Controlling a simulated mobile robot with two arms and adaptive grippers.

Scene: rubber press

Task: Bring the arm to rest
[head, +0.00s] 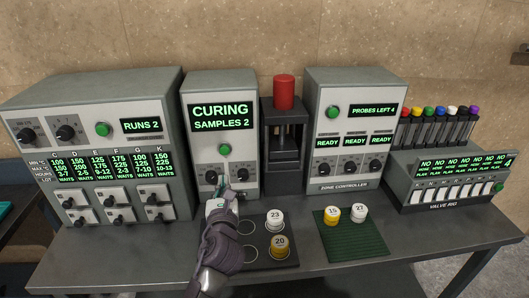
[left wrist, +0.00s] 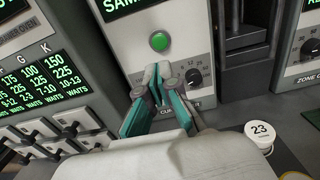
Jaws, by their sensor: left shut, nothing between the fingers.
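My left gripper (head: 223,188) is in front of the lower part of the cure press control box (head: 221,87), whose display reads "CURING SAMPLES 2". In the left wrist view the gripper's teal-lined fingers (left wrist: 158,78) are closed together with nothing between them. The fingertips are just below the box's green button (left wrist: 159,41), beside its dial (left wrist: 193,76); I cannot tell whether they touch the panel. My left arm (head: 218,240) comes up from the bottom of the head view. My right gripper does not show.
A dark tray (head: 262,258) holds samples 23 (head: 275,219) and 20 (head: 280,246) right of my arm. A green mat (head: 349,246) bears two more samples. A press with a red top (head: 284,92), a zone controller (head: 354,90) and a valve rig (head: 443,205) stand behind. The front right table is clear.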

